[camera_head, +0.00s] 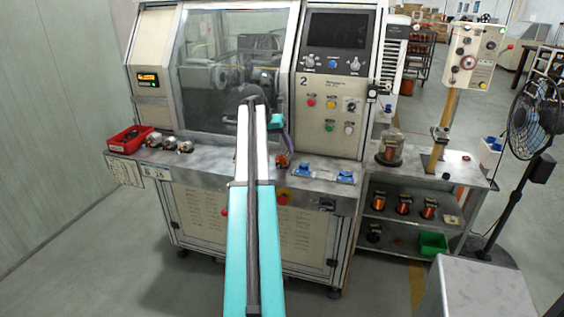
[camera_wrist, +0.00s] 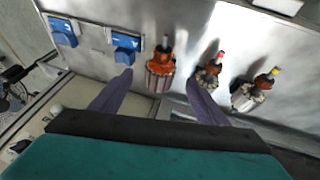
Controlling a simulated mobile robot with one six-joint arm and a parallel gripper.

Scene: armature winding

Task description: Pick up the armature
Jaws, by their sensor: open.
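Several armatures are on the machine's metal ledge (camera_head: 215,165). In the wrist view, a copper-wound armature (camera_wrist: 160,70) lies between the two spread purple fingers of my gripper (camera_wrist: 159,77). The fingers are open, and no contact with it shows. Two more armatures, one with a red tip (camera_wrist: 210,72) and one with a yellow tip (camera_wrist: 257,90), lie to its right, beyond the right finger. In the head view, a copper-coloured armature (camera_head: 282,160) shows just right of my arm, below my gripper. My arm hides part of the ledge there.
Two blue fixtures (camera_wrist: 125,43) (camera_wrist: 63,32) are left of the armatures in the wrist view. In the head view, a red bin (camera_head: 130,139) and several greyish parts (camera_head: 184,147) stand at the ledge's left. The winding machine (camera_head: 325,105) rises behind; a side shelf (camera_head: 440,175) is right.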

